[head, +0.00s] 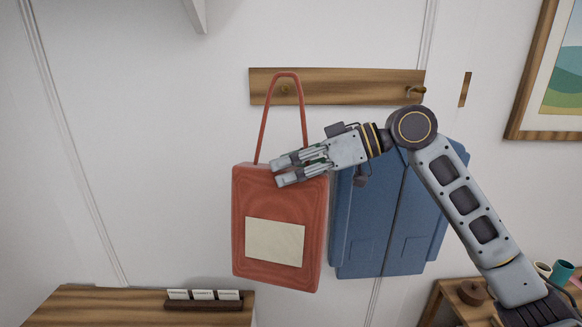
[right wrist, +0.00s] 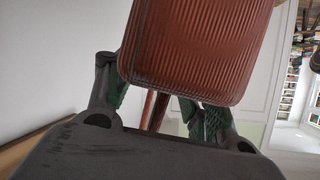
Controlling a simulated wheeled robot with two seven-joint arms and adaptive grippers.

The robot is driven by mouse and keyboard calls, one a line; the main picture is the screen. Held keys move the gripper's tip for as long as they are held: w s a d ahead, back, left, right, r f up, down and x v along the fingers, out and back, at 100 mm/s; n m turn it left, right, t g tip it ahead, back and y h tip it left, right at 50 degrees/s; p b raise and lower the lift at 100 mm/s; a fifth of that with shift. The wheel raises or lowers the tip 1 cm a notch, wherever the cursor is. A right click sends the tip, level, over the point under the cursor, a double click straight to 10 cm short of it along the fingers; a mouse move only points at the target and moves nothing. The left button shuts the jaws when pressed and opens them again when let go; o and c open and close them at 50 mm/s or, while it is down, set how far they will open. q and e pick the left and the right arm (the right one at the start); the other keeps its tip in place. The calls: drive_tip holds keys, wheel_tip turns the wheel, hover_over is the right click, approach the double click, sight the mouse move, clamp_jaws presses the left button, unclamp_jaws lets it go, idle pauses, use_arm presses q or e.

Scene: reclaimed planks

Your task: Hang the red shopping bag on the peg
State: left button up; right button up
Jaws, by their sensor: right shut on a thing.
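The red shopping bag (head: 240,215) is upright in front of the wall, with a pale label on its front. Its handle (head: 262,135) rises as a loop over the wooden rail (head: 345,84). The left peg (head: 285,88) shows inside the loop, just below its top; I cannot tell whether the handle rests on it. My right gripper (head: 275,173) reaches in from the right and is shut on the bag near its top edge. In the right wrist view, the ribbed red bag (right wrist: 195,45) fills the top, with a red strap between the fingers (right wrist: 158,100). My left gripper is not in view.
A blue garment (head: 385,235) hangs below the right peg (head: 415,91), close beside the bag. A wooden surface (head: 90,305) with a card holder (head: 203,304) is at lower left. Cups (head: 563,272) stand at lower right. A framed picture (head: 520,120) hangs at right. The wall left of the bag is clear.

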drive_tip(key=shift+w, duration=0.35)
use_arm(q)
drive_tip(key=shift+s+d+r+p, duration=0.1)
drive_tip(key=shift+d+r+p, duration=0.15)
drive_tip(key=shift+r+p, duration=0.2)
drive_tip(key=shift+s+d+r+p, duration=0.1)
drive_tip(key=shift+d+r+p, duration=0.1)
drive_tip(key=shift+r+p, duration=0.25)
use_arm(e)
drive_tip(key=w+f, duration=0.1)
drive_tip(key=w, duration=0.8)
drive_tip(key=shift+w+f, duration=0.2)
drive_tip(key=shift+f, duration=0.1)
idle(0.7)
drive_tip(key=shift+f, duration=0.1)
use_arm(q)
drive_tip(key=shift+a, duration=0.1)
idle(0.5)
